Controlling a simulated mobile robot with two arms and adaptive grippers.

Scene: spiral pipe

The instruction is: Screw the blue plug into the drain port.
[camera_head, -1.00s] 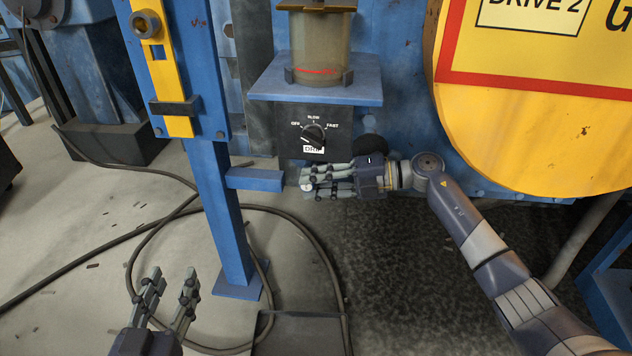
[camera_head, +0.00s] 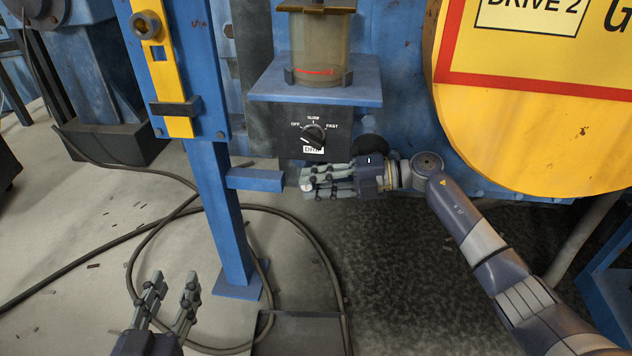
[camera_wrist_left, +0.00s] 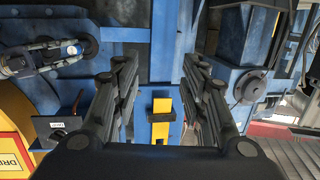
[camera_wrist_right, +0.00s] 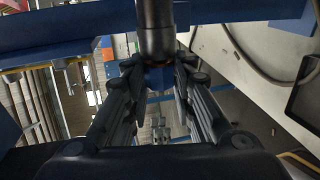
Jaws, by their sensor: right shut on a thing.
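My right gripper (camera_head: 312,183) reaches in from the right below the dial panel, its fingers pointing left. In the right wrist view, its fingers (camera_wrist_right: 157,72) are closed around a blue piece, apparently the blue plug (camera_wrist_right: 157,78). This piece sits at the end of a dark vertical pipe, apparently the drain port (camera_wrist_right: 156,30). I cannot tell how deep the plug sits. In the head view the fingers hide the plug. My left gripper (camera_head: 172,284) is open and empty at the lower left; its spread fingers also show in the left wrist view (camera_wrist_left: 158,68).
A dial panel (camera_head: 285,137) hangs under a blue shelf (camera_head: 365,92) bearing a translucent cylinder (camera_head: 318,45). A blue post (camera_head: 226,225) with a short side arm (camera_head: 256,180) stands left of my right gripper. Dark hoses (camera_head: 100,262) lie on the floor. A yellow disc (camera_head: 540,130) is at right.

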